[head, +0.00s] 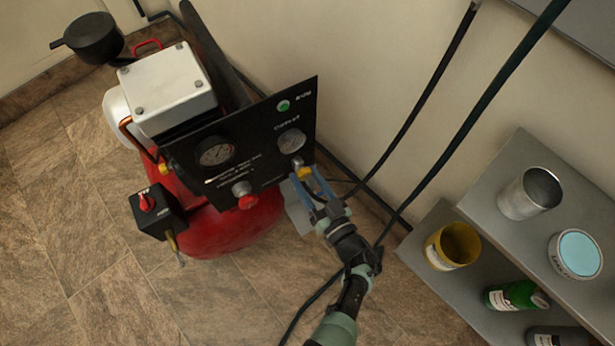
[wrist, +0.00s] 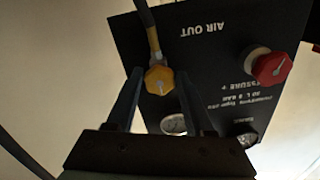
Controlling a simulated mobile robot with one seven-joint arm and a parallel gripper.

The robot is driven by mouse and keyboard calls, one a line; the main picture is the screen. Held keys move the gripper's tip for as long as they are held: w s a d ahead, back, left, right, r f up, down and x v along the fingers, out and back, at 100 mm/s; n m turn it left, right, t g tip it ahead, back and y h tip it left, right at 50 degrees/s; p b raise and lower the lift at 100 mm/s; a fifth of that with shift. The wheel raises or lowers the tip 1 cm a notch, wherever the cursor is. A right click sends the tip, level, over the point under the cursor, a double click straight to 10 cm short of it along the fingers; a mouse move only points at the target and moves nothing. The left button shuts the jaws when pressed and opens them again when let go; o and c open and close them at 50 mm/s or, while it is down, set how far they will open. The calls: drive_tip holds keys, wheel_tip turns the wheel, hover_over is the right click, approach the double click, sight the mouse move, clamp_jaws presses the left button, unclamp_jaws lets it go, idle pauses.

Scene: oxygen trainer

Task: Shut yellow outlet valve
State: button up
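The yellow outlet valve (head: 304,173) is a small yellow knob low on the right side of the black panel (head: 262,150), under a gauge. It also shows in the wrist view (wrist: 159,80), below the "AIR OUT" label, with a hose fitting running from it. My gripper (head: 310,182) is at the valve, its two blue fingers parted. In the wrist view the fingers (wrist: 158,88) stand on either side of the knob, with a visible gap to it. I cannot tell how deep the knob sits between the fingertips.
A red knob (head: 247,201) is on the same panel, left of the yellow valve; it shows in the wrist view (wrist: 271,68). The red compressor tank (head: 225,228) stands behind the panel. Dark hoses (head: 420,105) hang at the right. A grey shelf (head: 490,205) holds cans and a bottle.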

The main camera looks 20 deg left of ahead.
drive_tip(key=o, duration=0.3)
drive_tip(key=p+v, duration=0.2)
drive_tip(key=v, duration=1.1)
idle(0.4)
